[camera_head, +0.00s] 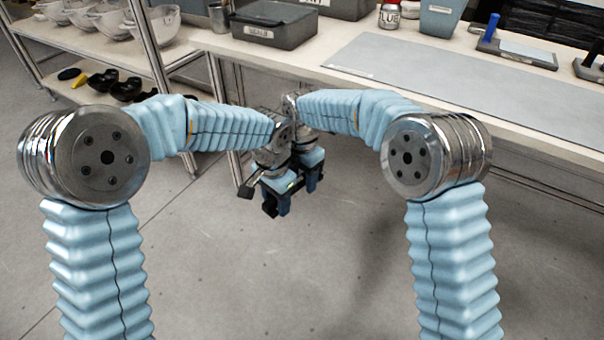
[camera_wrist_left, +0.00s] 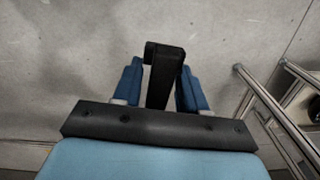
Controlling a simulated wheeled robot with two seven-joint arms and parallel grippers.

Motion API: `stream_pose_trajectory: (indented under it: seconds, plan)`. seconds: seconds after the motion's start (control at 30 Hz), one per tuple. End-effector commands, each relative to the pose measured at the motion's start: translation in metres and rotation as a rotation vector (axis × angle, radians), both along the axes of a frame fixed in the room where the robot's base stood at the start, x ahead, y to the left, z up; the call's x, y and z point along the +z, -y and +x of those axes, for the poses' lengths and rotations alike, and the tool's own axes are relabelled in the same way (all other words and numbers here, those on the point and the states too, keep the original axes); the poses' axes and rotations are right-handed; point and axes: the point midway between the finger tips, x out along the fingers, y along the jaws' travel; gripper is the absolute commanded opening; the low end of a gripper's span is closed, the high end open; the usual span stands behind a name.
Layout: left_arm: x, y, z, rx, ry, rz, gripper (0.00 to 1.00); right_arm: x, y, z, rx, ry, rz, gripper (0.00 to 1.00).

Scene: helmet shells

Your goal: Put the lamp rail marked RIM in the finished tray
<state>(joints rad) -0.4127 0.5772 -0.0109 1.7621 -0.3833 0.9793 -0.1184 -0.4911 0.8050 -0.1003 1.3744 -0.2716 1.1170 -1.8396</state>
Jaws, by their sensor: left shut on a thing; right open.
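My left gripper (camera_head: 277,208) hangs over the floor in front of the bench, the lower of the two. In the left wrist view (camera_wrist_left: 160,90) its blue fingers are shut on a black part (camera_wrist_left: 164,72), which looks like a short bar with a bent end. This could be the lamp rail; no RIM mark shows on it. My right gripper (camera_head: 316,176) is just behind the left one, partly hidden by it, and open. I cannot tell which container is the finished tray.
A shelf rack at left holds clear shells (camera_head: 112,22) and dark parts (camera_head: 127,89). The floor in front is clear.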

Motion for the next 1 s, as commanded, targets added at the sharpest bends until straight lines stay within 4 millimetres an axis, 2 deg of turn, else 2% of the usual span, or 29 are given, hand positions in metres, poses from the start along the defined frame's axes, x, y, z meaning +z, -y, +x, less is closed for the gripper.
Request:
stream_pose_trajectory:
  seconds: [0.03,0.37,0.4,0.6,0.87,1.0]
  plan:
    - [0.000,0.000,0.000,0.000,0.001,-0.001,0.09,0.000,0.000,0.000,0.000,0.000,0.000,0.50]
    - [0.000,0.001,0.000,-0.002,0.000,-0.001,0.09,0.001,0.000,0.000,0.000,0.001,0.001,0.00]
    - [0.000,0.001,0.000,-0.002,0.000,-0.001,0.43,0.001,-0.001,0.000,0.000,0.001,0.001,0.00]
    - [0.000,0.001,0.000,-0.001,0.001,-0.001,0.72,0.001,0.000,0.000,0.000,0.001,0.001,0.00]
    - [0.001,0.000,0.000,0.000,0.000,0.000,0.72,0.001,0.000,0.000,0.000,0.001,0.001,0.00]
    - [0.013,0.001,0.001,-0.001,0.003,-0.001,0.72,0.001,0.000,0.000,0.000,0.001,0.001,0.00]
